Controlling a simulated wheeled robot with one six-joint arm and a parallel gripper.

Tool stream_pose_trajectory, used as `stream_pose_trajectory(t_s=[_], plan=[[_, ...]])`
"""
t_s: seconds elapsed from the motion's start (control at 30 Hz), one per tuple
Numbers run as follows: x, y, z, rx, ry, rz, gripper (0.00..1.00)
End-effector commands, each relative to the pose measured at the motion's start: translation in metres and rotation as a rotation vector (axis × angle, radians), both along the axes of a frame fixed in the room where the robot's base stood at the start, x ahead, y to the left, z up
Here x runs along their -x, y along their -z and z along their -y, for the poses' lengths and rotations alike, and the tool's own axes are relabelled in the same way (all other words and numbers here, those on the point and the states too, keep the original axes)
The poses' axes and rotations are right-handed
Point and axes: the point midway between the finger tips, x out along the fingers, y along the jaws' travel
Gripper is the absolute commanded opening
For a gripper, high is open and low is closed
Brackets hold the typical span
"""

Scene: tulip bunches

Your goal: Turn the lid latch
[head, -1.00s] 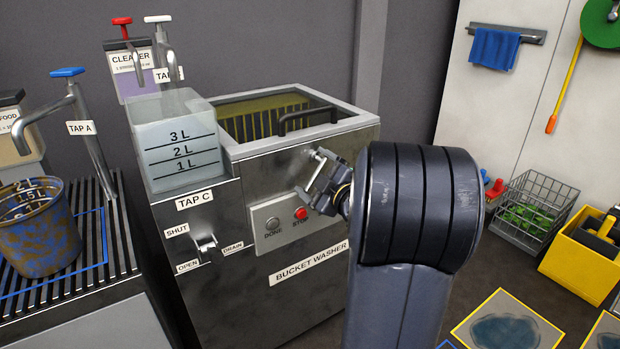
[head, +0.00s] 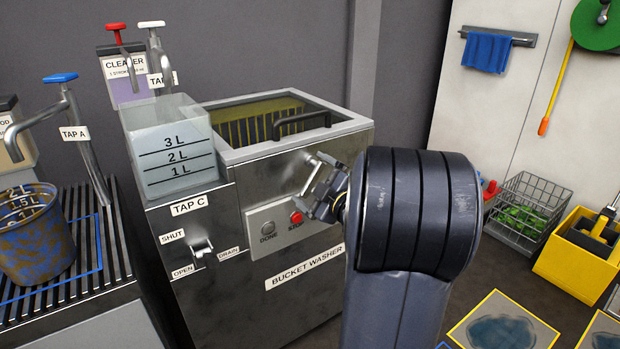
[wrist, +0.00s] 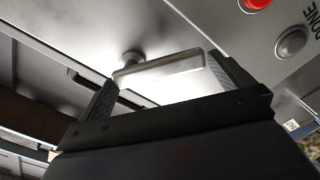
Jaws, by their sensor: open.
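The lid latch is a pale grey metal bar (wrist: 165,74) on a short round post, fixed to the front face of the bucket washer (head: 310,245) below its lid. In the wrist view the bar lies between my two open fingers, one near each end. I cannot tell if either finger touches it. My gripper (head: 318,180) shows in the head view close to the washer front, right of the buttons; it hides much of the latch there. The washer lid (head: 262,116), with a dark handle (head: 302,120), looks closed.
A red stop button (head: 296,217) and a grey DONE button (head: 268,229) sit just left of my gripper. A Tap C lever (head: 202,247) is further left. A wire basket (head: 530,208) and yellow bin (head: 580,262) stand right, with floor mats in front.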

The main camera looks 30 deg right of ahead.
Motion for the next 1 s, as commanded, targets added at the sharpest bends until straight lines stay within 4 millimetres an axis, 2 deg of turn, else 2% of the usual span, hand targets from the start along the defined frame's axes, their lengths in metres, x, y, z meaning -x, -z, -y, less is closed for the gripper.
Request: stream_pose_trajectory(t_s=[0.2, 0.43, 0.6, 0.9, 1.0], plan=[[0.046, -0.004, 0.001, -0.001, 0.005, -0.001, 1.00], [0.082, -0.001, 0.001, -0.001, 0.004, -0.002, 1.00], [0.094, 0.000, 0.000, -0.001, 0.000, -0.001, 1.00], [0.096, 0.000, -0.001, 0.000, 0.000, -0.001, 1.00], [0.096, -0.002, 0.000, 0.000, 0.002, -0.004, 0.92]])
